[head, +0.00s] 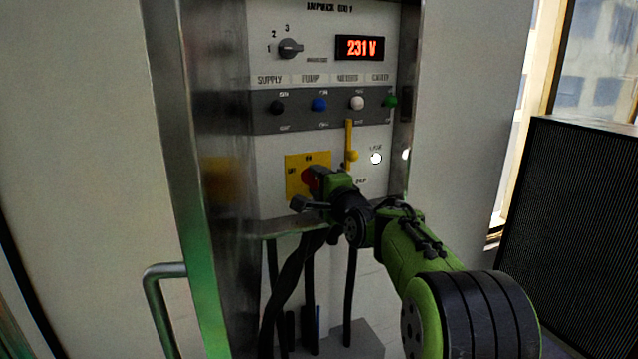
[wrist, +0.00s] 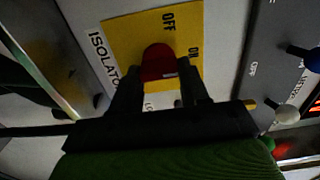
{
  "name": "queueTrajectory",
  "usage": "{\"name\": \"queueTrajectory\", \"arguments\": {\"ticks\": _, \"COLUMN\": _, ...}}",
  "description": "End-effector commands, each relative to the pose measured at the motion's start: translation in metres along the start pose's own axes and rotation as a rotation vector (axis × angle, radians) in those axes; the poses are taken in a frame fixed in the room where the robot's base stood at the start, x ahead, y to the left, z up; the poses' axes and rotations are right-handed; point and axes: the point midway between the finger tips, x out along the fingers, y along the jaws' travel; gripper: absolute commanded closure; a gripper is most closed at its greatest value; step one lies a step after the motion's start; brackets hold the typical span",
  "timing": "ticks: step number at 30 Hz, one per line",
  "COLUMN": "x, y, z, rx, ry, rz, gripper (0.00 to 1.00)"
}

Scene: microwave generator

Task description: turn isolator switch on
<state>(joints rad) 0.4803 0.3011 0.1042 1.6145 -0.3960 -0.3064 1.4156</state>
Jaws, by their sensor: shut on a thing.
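The isolator switch is a red knob (wrist: 158,62) on a yellow plate (wrist: 185,25) marked OFF, with a second label partly hidden. The word ISOLATOR beside it is partly covered. In the head view the yellow plate (head: 293,178) is on the lower left of the panel, and the red knob (head: 309,178) is largely behind my gripper (head: 316,180). In the wrist view the two dark fingers of my gripper (wrist: 158,80) are on either side of the knob, shut on it. The knob's exact pointing direction is hard to tell.
A yellow lever (head: 349,148) is just right of the plate, close to my gripper. Above are a row of coloured knobs (head: 320,104), a rotary selector (head: 291,48) and a 231 V display (head: 359,48). A metal door edge (head: 188,200) stands left; cables (head: 290,290) hang below.

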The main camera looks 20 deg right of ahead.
Motion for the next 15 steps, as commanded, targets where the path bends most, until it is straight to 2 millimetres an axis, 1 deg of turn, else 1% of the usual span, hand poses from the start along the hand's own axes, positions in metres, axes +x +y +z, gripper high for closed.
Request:
{"name": "queueTrajectory", "arguments": {"ticks": 14, "x": 0.0001, "y": -0.0013, "z": 0.0007, "rx": 0.014, "ry": -0.002, "rz": -0.004, "gripper": 0.86}}
{"name": "queueTrajectory", "arguments": {"ticks": 15, "x": 0.0001, "y": -0.0014, "z": 0.0008, "rx": 0.014, "ry": -0.002, "rz": -0.004, "gripper": 0.49}}
